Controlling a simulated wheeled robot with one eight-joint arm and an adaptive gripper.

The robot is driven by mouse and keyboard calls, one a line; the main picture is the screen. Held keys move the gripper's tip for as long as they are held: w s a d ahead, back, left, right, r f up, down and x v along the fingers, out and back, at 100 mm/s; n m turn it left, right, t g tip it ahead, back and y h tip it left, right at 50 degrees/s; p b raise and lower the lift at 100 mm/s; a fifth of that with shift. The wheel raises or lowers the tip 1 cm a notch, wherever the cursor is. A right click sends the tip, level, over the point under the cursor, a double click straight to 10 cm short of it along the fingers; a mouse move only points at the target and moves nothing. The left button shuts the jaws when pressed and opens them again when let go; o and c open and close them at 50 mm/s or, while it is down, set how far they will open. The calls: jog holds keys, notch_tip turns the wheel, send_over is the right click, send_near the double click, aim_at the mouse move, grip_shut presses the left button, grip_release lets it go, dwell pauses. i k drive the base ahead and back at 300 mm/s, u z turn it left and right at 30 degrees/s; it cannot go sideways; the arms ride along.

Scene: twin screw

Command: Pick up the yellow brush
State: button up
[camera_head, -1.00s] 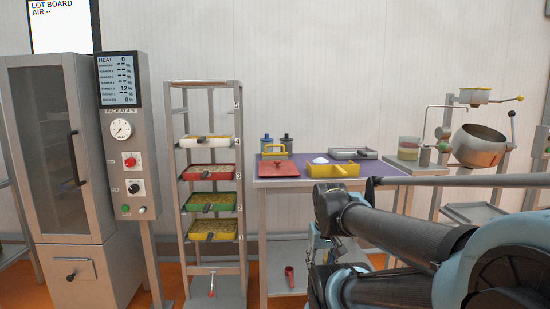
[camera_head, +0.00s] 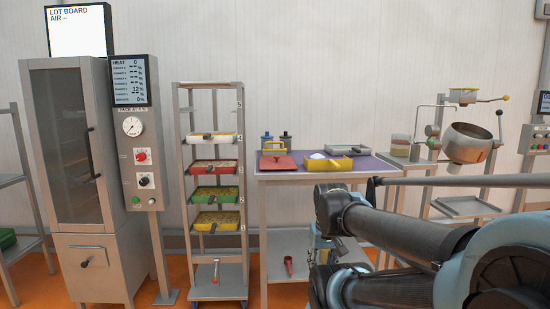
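No object is clearly recognisable as a yellow brush at this distance. A small yellow handle-like piece (camera_head: 274,147) stands at the back left of the purple-topped table (camera_head: 372,164), by a red flat piece (camera_head: 278,163); whether it is the brush I cannot tell. A yellow tray (camera_head: 329,166) with white material stands to its right. My arm reaches in from the right, folded in front of the table's right part and hiding some of it. My gripper does not show, and nothing on the table is visibly touched by my arm.
A rack (camera_head: 178,151) with several coloured trays stands left of the table. A cabinet (camera_head: 72,160) and control panel (camera_head: 140,140) stand further left. A tilted metal pan (camera_head: 468,143) is at right. A red scoop-like item (camera_head: 288,264) is on the table's lower shelf.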

aim_at(267, 152)
jog(key=k, duration=0.95)
jog(key=z, duration=0.45)
jog(key=i, duration=1.8)
jog(key=u, duration=0.3)
